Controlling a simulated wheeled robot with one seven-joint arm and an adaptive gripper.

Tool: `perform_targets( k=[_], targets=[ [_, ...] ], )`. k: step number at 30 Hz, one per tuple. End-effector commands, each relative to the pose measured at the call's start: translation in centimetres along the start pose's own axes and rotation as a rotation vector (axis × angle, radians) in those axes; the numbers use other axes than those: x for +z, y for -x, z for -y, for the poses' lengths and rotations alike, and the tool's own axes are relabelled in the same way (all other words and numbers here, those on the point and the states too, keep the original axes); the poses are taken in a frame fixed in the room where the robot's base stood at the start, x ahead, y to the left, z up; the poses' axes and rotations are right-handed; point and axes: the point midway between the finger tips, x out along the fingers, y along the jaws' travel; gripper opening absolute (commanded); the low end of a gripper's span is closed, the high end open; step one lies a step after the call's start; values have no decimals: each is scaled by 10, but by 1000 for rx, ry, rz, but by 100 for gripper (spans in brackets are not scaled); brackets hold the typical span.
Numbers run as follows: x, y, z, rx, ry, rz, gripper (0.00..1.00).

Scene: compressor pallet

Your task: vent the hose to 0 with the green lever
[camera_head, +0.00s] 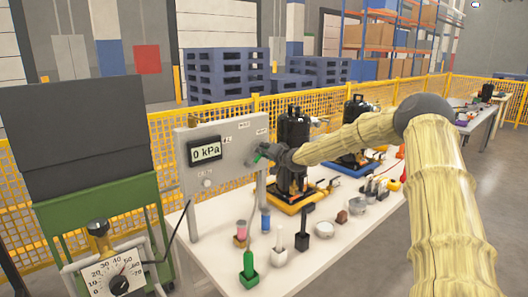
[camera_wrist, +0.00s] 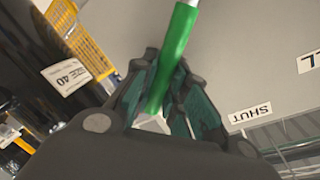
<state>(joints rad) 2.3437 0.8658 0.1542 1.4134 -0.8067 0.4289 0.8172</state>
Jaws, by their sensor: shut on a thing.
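The green lever (camera_wrist: 177,45) runs between my gripper's fingers in the wrist view. My gripper (camera_wrist: 168,88) is shut on it, with a finger on either side. In the head view my gripper (camera_head: 266,155) is at the right part of the grey panel (camera_head: 222,175), and only a bit of the green lever (camera_head: 257,157) shows. The panel's display (camera_head: 206,152) reads 0 kPa. A "SHUT" label (camera_wrist: 250,113) is to the right of the lever in the wrist view.
Black compressors (camera_head: 294,140) stand behind my gripper. A dial gauge (camera_head: 117,275) is at lower left. A yellow fence (camera_head: 165,140) runs behind.

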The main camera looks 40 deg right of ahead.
Motion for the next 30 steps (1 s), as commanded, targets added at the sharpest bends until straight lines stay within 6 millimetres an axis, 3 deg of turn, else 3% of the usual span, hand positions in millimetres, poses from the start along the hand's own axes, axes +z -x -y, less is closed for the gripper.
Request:
perform_targets(
  k=[2, 3, 6, 19, 30],
  targets=[
    [-2, 0, 0, -1, 1, -4, 0],
    [-2, 0, 0, -1, 1, -4, 22],
    [-2, 0, 0, 0, 1, -3, 37],
    [-2, 4, 0, -1, 1, -2, 37],
    [-2, 40, 0, -1, -1, -3, 37]
  ],
)
